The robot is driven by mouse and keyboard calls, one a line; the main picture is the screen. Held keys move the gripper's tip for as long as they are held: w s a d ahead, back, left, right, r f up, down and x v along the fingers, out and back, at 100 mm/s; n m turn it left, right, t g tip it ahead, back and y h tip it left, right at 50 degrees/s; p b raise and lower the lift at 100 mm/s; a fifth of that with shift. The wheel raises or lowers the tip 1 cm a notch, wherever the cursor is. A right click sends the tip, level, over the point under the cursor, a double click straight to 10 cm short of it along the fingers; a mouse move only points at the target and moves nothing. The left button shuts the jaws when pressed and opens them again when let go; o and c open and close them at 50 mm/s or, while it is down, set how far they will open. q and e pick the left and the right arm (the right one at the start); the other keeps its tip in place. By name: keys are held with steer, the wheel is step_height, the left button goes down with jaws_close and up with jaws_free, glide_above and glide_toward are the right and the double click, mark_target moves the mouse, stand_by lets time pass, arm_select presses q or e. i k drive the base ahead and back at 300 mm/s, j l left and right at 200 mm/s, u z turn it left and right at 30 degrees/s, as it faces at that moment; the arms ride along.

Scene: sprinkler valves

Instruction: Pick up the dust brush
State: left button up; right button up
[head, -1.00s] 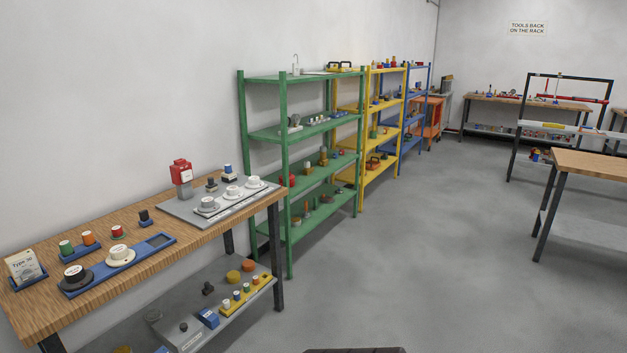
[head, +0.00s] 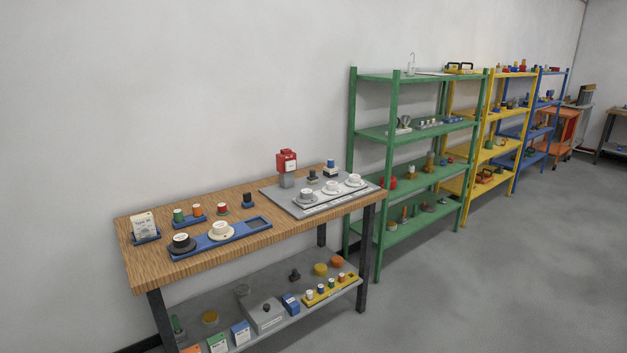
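I cannot make out a dust brush for certain in the head view. The things on the shelves are small and far off. Neither of my grippers shows in this view.
A wooden workbench (head: 300,224) with a lower shelf stands along the wall. It bears a blue tray (head: 245,232), a grey board (head: 280,199) and a red block (head: 287,161). Green (head: 375,135), yellow (head: 513,75) and blue (head: 546,72) racks follow, then an orange cart (head: 560,122). The floor (head: 490,270) at right is clear.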

mark_target(312, 178)
steer(key=z, duration=0.55)
steer(key=i+l+z, duration=0.3)
steer(key=i, duration=0.25)
steer(key=i+z, duration=0.35)
steer(key=i, duration=2.65)
steer(key=i+u, duration=0.45)
steer(key=i+l+u, duration=0.2)
steer(key=u, duration=0.2)
steer(key=i+l+u, duration=0.3)
steer(key=i+u, duration=0.15)
